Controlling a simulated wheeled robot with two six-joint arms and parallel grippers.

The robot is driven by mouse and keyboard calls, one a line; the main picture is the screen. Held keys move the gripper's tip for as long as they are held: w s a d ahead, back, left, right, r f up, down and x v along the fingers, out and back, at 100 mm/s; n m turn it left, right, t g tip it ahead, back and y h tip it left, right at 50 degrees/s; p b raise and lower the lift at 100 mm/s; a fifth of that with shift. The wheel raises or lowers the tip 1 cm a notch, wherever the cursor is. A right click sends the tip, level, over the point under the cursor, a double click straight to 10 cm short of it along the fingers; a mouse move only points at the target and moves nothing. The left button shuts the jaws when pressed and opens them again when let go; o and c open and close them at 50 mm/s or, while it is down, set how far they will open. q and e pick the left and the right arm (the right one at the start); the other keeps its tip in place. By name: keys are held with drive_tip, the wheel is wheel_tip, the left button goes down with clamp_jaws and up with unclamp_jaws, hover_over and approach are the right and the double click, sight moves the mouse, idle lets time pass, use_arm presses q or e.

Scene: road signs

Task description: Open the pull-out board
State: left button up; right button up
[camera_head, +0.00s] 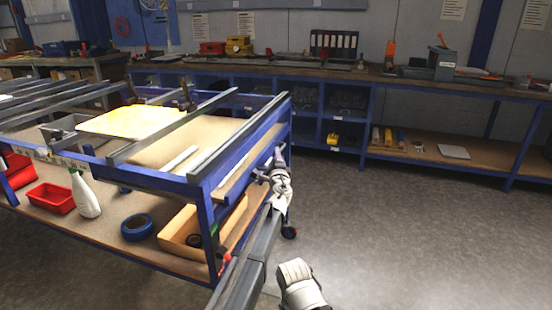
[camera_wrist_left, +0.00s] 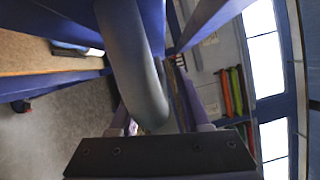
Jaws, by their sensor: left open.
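The pull-out board (camera_head: 247,165) shows as a wooden strip along the right end of the blue workbench, below the grey rail. My left gripper (camera_head: 272,165) is at this end of the bench, close beside the board. In the left wrist view a thick grey curved bar (camera_wrist_left: 133,62), which looks like a handle, runs down between the fingers of my left gripper (camera_wrist_left: 155,95). The fingers are open on either side of it, and contact is not clear. My right gripper is not identifiable in either view.
A yellow sheet (camera_head: 130,121) lies on the workbench rails. A wooden tray (camera_head: 185,232), blue tape (camera_head: 137,228), a white bottle (camera_head: 84,195) and a red bin (camera_head: 50,198) are on its lower shelf. The floor (camera_head: 400,240) to the right is clear.

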use_arm(q)
drive_tip(key=shift+c, duration=0.2)
clamp_jaws()
idle(1.1)
